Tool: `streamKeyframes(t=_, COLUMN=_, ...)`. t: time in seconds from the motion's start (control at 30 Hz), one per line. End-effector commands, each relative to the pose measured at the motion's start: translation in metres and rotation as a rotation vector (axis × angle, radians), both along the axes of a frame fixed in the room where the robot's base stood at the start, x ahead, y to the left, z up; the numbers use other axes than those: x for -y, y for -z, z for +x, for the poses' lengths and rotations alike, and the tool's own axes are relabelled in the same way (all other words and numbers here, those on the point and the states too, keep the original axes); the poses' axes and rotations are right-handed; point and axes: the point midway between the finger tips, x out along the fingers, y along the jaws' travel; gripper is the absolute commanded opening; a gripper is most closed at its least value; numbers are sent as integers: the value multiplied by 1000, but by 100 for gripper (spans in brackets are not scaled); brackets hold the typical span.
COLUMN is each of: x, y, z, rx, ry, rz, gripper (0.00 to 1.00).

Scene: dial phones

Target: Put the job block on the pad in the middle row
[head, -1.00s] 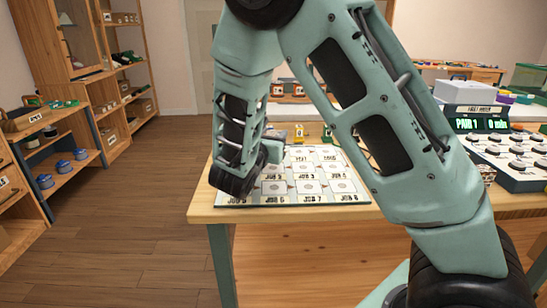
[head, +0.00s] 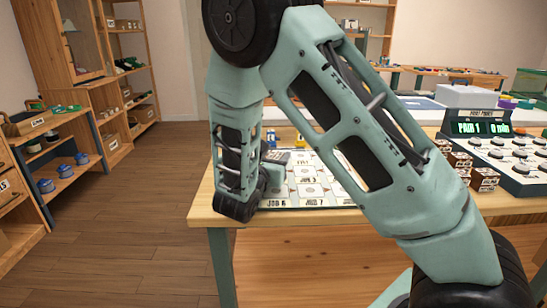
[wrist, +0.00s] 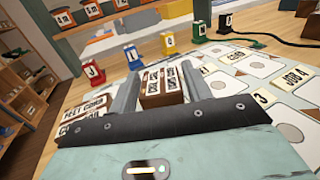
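A brown wooden block (wrist: 160,85) with white printed labels sits between the two fingers of my gripper (wrist: 160,88) in the wrist view. Both fingers appear to touch its sides. The print is too small to read surely. The white board of pads (head: 335,201) lies on the wooden table, with grey discs in labelled cells. Its right part shows in the wrist view (wrist: 292,92), with a "JOB 4" label. In the head view my gripper (head: 276,157) is partly hidden by my arm, around the board's far left. The block's height over the board cannot be told.
Several brown blocks (head: 484,178) stand on the table right of my arm, beside a console (head: 520,165) with a lit display and many knobs.

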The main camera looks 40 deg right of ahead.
Motion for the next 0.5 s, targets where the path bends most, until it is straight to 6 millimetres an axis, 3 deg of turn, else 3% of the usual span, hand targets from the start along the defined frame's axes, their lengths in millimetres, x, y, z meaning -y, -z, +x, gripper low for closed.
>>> streamKeyframes(t=0.23, x=0, y=-6, z=0, rx=1, ry=0, rz=1, gripper=49)
streamKeyframes(t=0.5, x=-40, y=-4, z=-25, rx=-1, ry=-6, rz=0, gripper=49)
